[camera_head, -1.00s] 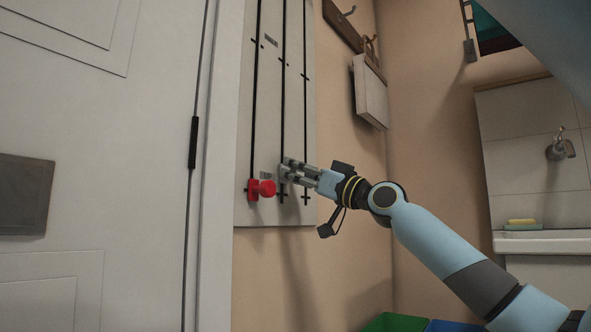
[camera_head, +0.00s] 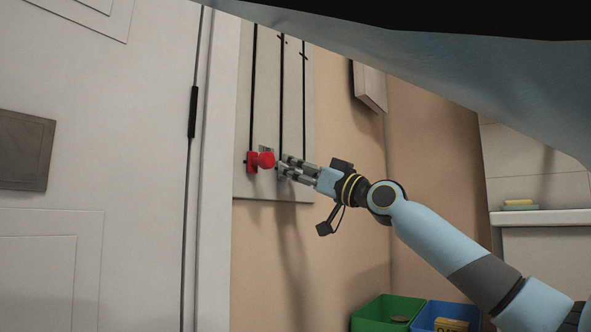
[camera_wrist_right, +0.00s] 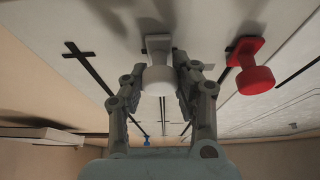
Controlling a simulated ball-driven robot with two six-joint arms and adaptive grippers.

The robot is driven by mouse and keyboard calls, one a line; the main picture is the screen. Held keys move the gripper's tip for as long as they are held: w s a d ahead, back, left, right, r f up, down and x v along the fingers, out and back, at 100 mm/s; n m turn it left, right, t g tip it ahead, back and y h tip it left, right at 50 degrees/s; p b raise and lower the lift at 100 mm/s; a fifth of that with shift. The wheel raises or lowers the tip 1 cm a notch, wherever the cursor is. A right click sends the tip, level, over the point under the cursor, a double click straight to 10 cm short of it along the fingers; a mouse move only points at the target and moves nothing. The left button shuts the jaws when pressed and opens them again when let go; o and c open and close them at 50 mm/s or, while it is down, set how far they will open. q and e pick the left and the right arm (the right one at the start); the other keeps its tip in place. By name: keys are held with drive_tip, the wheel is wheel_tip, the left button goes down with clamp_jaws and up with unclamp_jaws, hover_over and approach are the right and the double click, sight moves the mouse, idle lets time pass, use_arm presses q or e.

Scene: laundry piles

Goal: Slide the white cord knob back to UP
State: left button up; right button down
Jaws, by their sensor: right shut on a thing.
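The white knob (camera_wrist_right: 158,78) sits between the two fingers of my right gripper (camera_wrist_right: 170,98) in the right wrist view. In the head view my right gripper (camera_head: 285,168) is at the lower end of the middle black track, shut on the knob, which the fingers mostly hide. The pale grey board (camera_head: 272,190) carries several black vertical tracks. The white knob is about level with the red knob (camera_head: 262,160) and with the cross mark (camera_wrist_right: 76,52) on a neighbouring track. My left gripper is not in view.
The red knob stands close beside my right gripper, on its left in the head view. A white door (camera_head: 120,180) is at the left. Green (camera_head: 372,312) and blue (camera_head: 428,316) bins stand below at the right.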

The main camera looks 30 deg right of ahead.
drive_tip(key=c, duration=1)
unclamp_jaws()
drive_tip(key=shift+d, duration=0.1)
drive_tip(key=shift+v, duration=3.8)
